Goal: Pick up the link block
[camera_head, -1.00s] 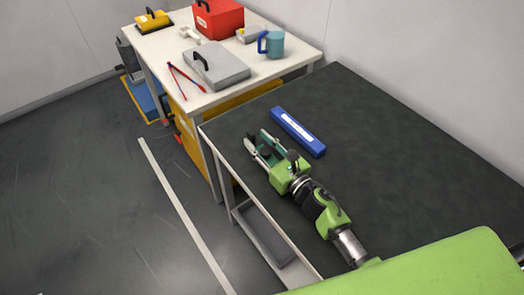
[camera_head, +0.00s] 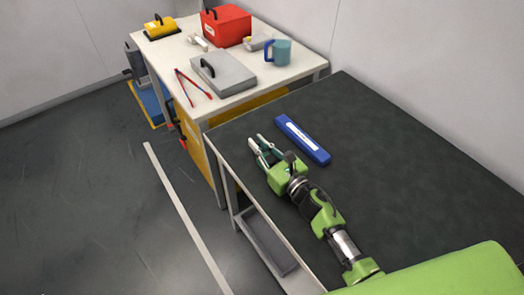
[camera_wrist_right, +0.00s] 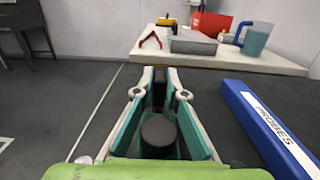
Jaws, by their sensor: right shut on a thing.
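My right gripper (camera_head: 258,141) is low over the dark tabletop, near its left edge. It also shows in the right wrist view (camera_wrist_right: 160,75), with its two fingers drawn close together. A small dark piece, the link block (camera_wrist_right: 159,88), is between the fingers, and they are shut on it. Its outline is largely hidden by the fingers, and in the head view it is too small and dark to make out. A dark round part sits nearer the palm in the wrist view. My left gripper is not in view.
A blue bar labelled PROBES (camera_head: 302,139) lies right of the gripper on the dark table (camera_head: 400,165). A white table (camera_head: 290,72) beyond holds a red box (camera_head: 226,27), grey case (camera_head: 222,70), red pliers (camera_head: 193,85) and blue mug (camera_head: 280,52). The dark table's right side is clear.

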